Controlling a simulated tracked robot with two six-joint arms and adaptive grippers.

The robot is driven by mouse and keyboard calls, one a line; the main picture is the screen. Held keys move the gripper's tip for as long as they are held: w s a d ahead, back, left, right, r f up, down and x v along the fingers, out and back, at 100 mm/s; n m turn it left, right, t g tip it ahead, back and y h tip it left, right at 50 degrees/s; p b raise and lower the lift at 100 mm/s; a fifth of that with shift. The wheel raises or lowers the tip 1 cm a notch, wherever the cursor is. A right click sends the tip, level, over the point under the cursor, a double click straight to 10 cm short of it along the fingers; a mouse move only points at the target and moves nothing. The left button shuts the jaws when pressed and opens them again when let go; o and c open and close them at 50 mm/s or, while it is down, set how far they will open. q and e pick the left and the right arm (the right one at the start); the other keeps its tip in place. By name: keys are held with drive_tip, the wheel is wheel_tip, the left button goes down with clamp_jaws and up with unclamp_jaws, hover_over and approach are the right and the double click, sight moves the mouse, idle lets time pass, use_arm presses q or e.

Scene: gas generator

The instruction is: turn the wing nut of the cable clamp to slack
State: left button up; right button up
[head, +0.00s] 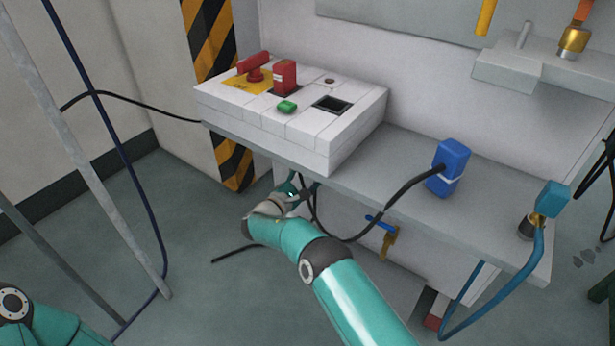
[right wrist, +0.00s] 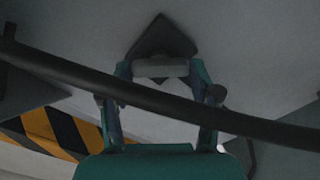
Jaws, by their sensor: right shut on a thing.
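In the right wrist view, a small grey bar, seemingly the wing nut (right wrist: 152,68), sits between the fingertips of my right gripper (right wrist: 161,72). The gripper is shut on it. Behind it is a dark angular piece, perhaps the cable clamp (right wrist: 162,36), against a grey surface. A thick black cable (right wrist: 262,128) crosses in front of the fingers. In the head view, my right gripper (head: 293,190) reaches under the front edge of the grey shelf, so the nut and clamp are hidden there. Of my left arm only a link shows at the bottom left; its gripper is out of view.
A white control box (head: 340,137) with a red handle, red switch and green button stands on the shelf (head: 400,165). A blue plug (head: 449,167) on a black cable stands on the shelf's right. A blue-handled brass valve (head: 388,240) hangs below. Grey poles stand at left.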

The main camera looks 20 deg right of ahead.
drive_tip(key=n, duration=0.9)
drive_tip(key=shift+s+a+f, duration=0.1)
drive_tip(key=shift+f, duration=0.3)
drive_tip(key=shift+n, duration=0.4)
drive_tip(key=o, duration=0.9)
drive_tip(key=shift+f, duration=0.1)
drive_tip(key=shift+o, duration=1.2)
drive_tip(key=shift+r, duration=0.2)
drive_tip(key=shift+r, duration=0.1)
